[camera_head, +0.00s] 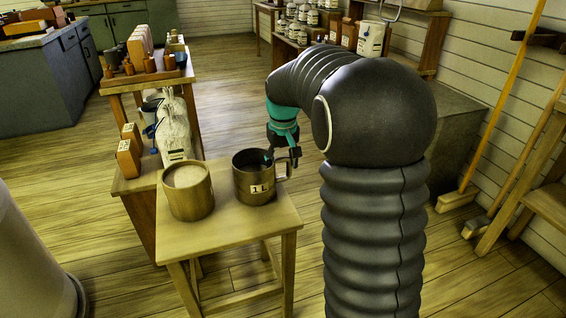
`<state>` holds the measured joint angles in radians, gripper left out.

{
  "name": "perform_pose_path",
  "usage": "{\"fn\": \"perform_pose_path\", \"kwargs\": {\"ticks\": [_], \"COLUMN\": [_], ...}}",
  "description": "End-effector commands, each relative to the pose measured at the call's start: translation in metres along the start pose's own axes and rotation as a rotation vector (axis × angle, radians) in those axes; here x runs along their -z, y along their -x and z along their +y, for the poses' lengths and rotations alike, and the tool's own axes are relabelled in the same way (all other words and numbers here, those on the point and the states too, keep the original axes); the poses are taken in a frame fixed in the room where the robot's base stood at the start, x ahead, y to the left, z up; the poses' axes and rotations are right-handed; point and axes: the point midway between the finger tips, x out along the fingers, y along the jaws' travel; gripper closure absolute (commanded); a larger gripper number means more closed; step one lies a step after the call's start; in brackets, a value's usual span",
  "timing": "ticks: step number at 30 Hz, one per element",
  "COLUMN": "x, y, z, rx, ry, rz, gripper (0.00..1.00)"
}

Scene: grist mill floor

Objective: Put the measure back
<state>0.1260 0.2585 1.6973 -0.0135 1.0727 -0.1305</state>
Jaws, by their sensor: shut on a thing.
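The measure (250,187) is a metal cup with a "1 L" label and a handle on its right side. It stands upright on, or just above, a small wooden table (238,224); I cannot tell whether it touches. My gripper (281,158) is at the measure's right rim and handle, shut on the measure. The fingertips are small and partly hidden against the rim. A round wooden tub (187,189) with a pale top stands close to the left of the measure on the same table.
Behind the table is a wooden shelf unit (158,82) with small blocks, and a white sack (174,128) below. A broom (505,100) leans at the right wall. Jars (299,22) stand on a rear shelf. Open plank floor lies in the middle behind.

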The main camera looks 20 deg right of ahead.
Motion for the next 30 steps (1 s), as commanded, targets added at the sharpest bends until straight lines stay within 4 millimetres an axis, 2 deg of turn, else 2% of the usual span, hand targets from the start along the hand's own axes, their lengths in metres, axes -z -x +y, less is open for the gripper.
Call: {"fn": "perform_pose_path", "kwargs": {"ticks": [7, 8, 10, 11, 23, 26, 30], "x": [0.0, 0.0, 0.0, 0.0, 0.0, 0.001, 0.001], "y": [-0.003, -0.003, -0.003, -0.003, 0.003, 0.013, 0.04], "z": [0.0, 0.0, 0.0, 0.0, 0.0, 0.0, 0.0], "rx": [0.0, 0.0, 0.0, 0.0, 0.0, 0.0, 0.0], "ry": [0.0, 0.0, 0.0, 0.0, 0.0, 0.0, 0.001], "rz": [0.001, 0.0, 0.0, 0.0, 0.0, 0.002, 0.004], "gripper": [1.0, 0.36, 0.19, 0.16, 0.16, 0.16, 0.16]}}
